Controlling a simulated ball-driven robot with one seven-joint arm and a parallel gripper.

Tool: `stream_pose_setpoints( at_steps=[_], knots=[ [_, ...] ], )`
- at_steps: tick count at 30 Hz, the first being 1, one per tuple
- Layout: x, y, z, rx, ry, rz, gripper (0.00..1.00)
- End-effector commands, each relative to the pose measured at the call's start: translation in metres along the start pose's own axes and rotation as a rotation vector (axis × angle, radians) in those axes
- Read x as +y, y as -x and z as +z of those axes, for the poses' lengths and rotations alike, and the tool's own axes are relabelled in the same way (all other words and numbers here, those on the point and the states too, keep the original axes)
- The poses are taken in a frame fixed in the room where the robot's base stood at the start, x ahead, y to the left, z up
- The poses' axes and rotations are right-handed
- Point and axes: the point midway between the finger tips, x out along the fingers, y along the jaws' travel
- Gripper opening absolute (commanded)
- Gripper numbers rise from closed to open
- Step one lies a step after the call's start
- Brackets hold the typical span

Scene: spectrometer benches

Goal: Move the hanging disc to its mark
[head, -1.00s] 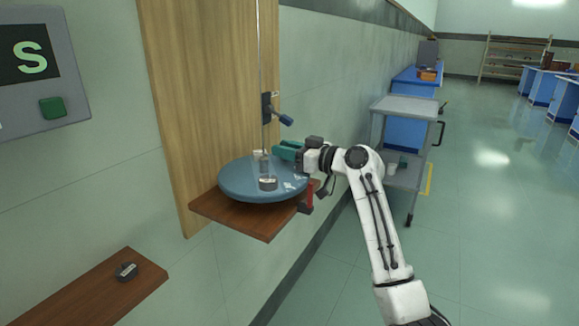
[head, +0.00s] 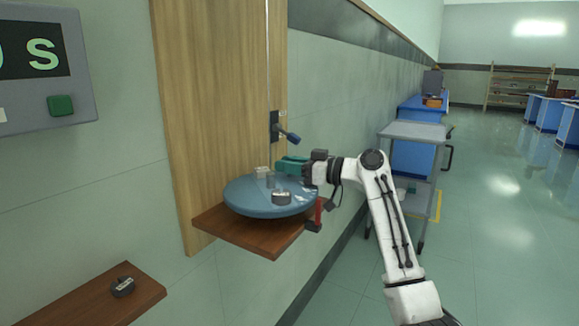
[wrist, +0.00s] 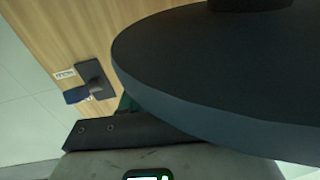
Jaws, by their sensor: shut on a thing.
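The blue-grey round disc (head: 245,199) hangs level on a thin wire, just above a wooden shelf (head: 263,245). A dark ring-shaped weight (head: 281,198) lies near its front, with a small grey upright piece (head: 270,180) behind. White markings (head: 300,199) show near its right edge. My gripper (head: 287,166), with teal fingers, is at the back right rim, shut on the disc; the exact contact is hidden. In the wrist view the disc (wrist: 225,85) fills the right side, and little of the fingers shows. A red upright piece (head: 318,211) stands beside the rim; I cannot tell whether it is the mark.
A lower shelf (head: 80,303) holds another dark ring weight (head: 122,287). A display box with a green button (head: 60,105) is upper left. A grey trolley (head: 413,131) stands right, beside open floor.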

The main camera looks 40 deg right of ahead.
Motion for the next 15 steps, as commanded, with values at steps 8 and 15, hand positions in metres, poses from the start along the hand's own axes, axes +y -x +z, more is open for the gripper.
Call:
stream_pose_setpoints(
  at_steps=[8, 15],
  knots=[
    [-0.0001, -0.0005, -0.001, 0.002, 0.002, 0.001, 0.43],
    [0.0, -0.0002, -0.0004, 0.001, 0.001, 0.001, 0.47]
  ],
)
